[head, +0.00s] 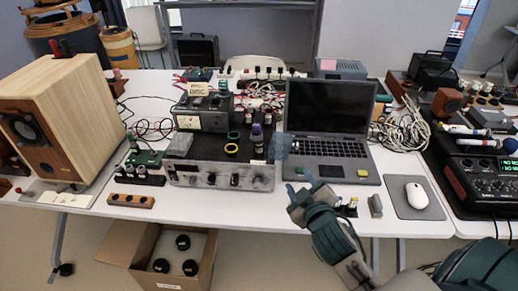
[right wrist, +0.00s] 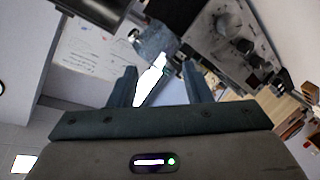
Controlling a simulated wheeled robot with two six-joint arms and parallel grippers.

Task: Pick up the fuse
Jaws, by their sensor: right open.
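I cannot single out a fuse with certainty. My right gripper (head: 301,187) is open over the front of the white table, with its fingers pointing away toward the gap between the amplifier and the laptop. In the right wrist view a bright white slender piece (right wrist: 151,80) appears between the open fingers; whether they touch it is unclear. Beyond it is a mottled blue piece (right wrist: 155,41), which also shows between amplifier and laptop in the head view (head: 279,146). Small parts (head: 347,208) lie right of the gripper, partly hidden by it. My left gripper is out of view.
The amplifier (head: 222,178) stands left of the gripper and the open laptop (head: 330,158) behind it. A grey mouse pad (head: 424,205) with a white mouse and a mixer (head: 490,185) are at right. A wooden speaker (head: 75,115) is at left. A cardboard box (head: 135,262) sits below.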

